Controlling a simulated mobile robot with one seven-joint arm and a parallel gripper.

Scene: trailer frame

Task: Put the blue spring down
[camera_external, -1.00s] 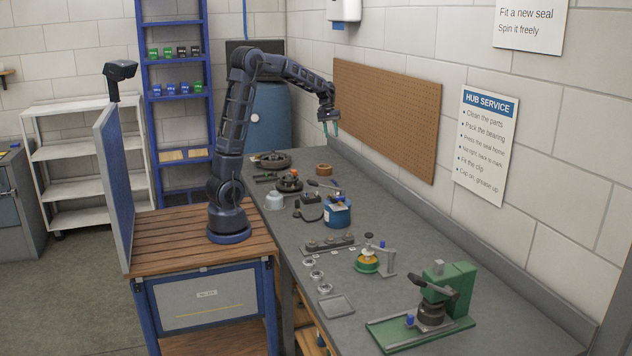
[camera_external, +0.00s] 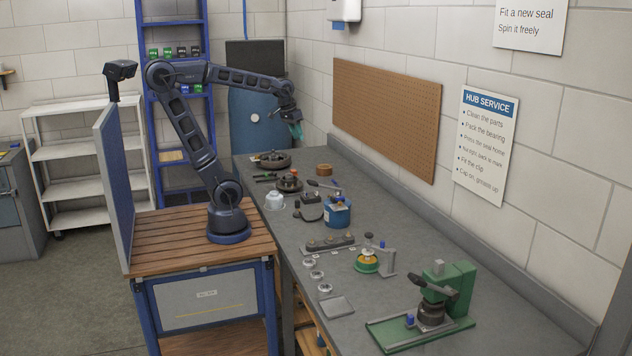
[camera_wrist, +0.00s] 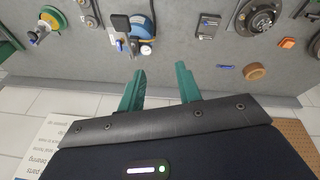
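My gripper (camera_external: 296,131) is raised above the far part of the bench. In the wrist view its two green fingers (camera_wrist: 160,78) stand apart with nothing visible between them, so it is open and empty. A small blue piece (camera_wrist: 225,66), which looks like the blue spring, lies on the bench beside a tan ring (camera_wrist: 255,71). It is too small to make out its coils. In the external view a small blue spot (camera_external: 337,184) shows behind the blue pot, nearer the camera than the tan ring (camera_external: 323,169). My gripper is apart from it.
A blue pot (camera_external: 337,213) with a gauge, a dark hub (camera_external: 289,184), a white cup (camera_external: 274,201) and a green press (camera_external: 445,295) stand on the grey bench (camera_external: 400,243). A pegboard wall (camera_external: 387,118) borders the back. Bare bench lies right of the blue pot.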

